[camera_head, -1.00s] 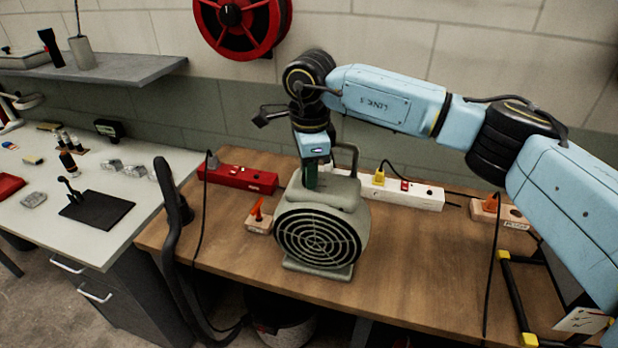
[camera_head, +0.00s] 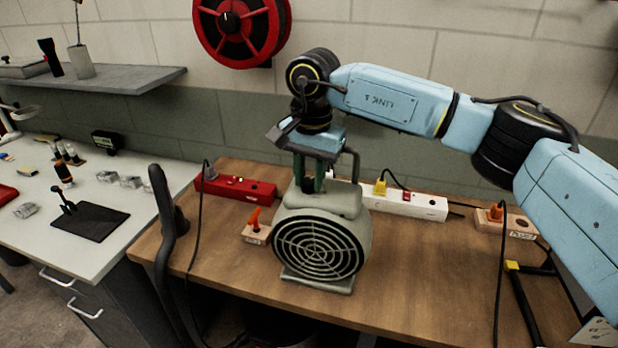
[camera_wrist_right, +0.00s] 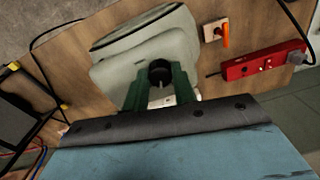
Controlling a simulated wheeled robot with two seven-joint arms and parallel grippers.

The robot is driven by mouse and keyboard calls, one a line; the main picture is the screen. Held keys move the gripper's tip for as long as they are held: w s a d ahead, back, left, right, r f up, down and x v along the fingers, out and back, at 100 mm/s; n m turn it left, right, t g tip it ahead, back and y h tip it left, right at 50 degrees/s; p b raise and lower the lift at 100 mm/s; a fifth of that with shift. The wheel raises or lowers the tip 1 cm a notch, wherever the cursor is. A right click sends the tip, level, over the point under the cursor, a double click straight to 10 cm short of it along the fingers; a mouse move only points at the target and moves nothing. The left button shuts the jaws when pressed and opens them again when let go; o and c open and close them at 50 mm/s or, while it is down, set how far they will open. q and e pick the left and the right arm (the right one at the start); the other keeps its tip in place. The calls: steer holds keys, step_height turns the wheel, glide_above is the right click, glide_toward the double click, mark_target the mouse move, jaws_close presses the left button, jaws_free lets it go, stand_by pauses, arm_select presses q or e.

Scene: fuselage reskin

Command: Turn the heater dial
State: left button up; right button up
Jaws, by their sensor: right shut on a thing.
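The grey-green heater (camera_head: 322,240) with a round front grille stands upright on the wooden bench. Its black dial (camera_wrist_right: 160,72) shows on the heater's top in the right wrist view, between the green fingers. My right gripper (camera_head: 310,184) points down onto the heater's top, its fingers shut on the dial; it also shows in the right wrist view (camera_wrist_right: 161,84). In the head view the fingers partly cover the dial. My left gripper is not in view.
A red power strip (camera_head: 236,186) lies behind left of the heater, and a white one (camera_head: 415,204) behind right. A wooden block with an orange switch (camera_head: 256,230) sits close left. A black upright handle (camera_head: 166,215) rises at the bench's left edge.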

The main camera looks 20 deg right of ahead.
mark_target(313, 181)
steer(key=shift+r+n, duration=0.1)
steer(key=shift+n, duration=1.8)
steer(key=o, duration=0.7)
step_height(313, 181, up, 13)
steer(key=shift+d+r, duration=0.2)
steer(key=shift+d, duration=0.1)
steer(key=shift+s+f, duration=0.1)
steer(key=shift+s, duration=0.05)
